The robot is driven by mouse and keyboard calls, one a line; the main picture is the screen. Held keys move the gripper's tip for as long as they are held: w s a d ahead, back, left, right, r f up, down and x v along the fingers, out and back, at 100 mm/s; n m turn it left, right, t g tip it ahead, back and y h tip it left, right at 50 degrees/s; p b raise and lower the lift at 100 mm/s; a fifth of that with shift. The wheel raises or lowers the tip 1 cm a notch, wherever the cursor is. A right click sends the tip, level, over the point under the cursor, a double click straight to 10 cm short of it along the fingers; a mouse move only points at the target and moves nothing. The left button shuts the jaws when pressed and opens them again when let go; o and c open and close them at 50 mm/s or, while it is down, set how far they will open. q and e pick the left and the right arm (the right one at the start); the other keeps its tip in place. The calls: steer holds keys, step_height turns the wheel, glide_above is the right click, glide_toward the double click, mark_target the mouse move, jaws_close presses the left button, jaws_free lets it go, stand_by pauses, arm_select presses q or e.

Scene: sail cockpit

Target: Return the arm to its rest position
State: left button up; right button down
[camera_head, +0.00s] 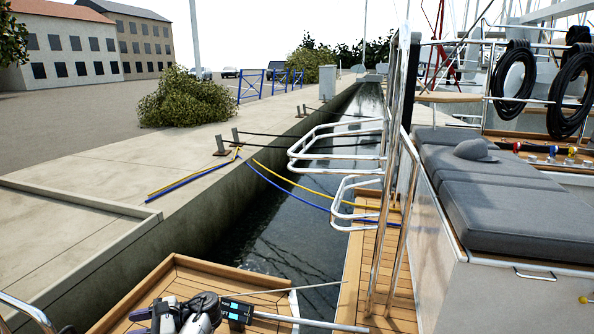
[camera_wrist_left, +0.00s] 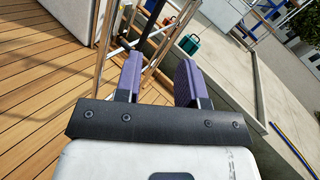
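My left gripper (camera_head: 141,322) shows at the bottom edge of the head view, partly cut off, above the wooden deck (camera_head: 215,270). In the left wrist view its two purple-padded fingers (camera_wrist_left: 160,80) stand well apart. I see nothing held between them; posts and rails show in the gap behind. My right gripper is in neither view.
A metal tube (camera_head: 310,323) lies close beside my left arm. White rails (camera_head: 340,150) and upright metal poles stand over the water (camera_head: 270,240). Grey cushions (camera_head: 500,190) lie at the right. A concrete quay (camera_head: 150,165) runs along the left. A green object (camera_wrist_left: 189,43) stands beyond the fingers.

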arm_select(q)
steer(key=w+d+r+n+t+h, duration=0.75)
steer(key=r+n+t, duration=0.25)
steer(key=r, duration=0.2)
steer(key=s+d+r+t+h+p, duration=0.45)
steer(key=d+r+t, duration=0.2)
steer(key=r, duration=0.35)
steer(key=s+d+r+m+t+h+p, duration=0.1)
steer(key=s+d+h+p, duration=0.15)
steer(key=s+p, duration=0.5)
steer(key=s+d+h+p, duration=0.25)
steer(key=s+p, duration=0.25)
steer(key=s, duration=0.5)
steer(key=s+f+g+p, duration=0.35)
steer(key=s+p, duration=0.55)
steer(key=s, duration=0.5)
steer(key=s+f+g+p, duration=0.3)
steer(key=s+g+p, duration=0.35)
steer(key=s, duration=0.75)
step_height(320, 180, up, 37)
steer(key=t+p, duration=0.2)
steer(key=p, duration=3.6)
steer(key=shift+a+f, duration=0.15)
steer(key=shift+a, duration=0.3)
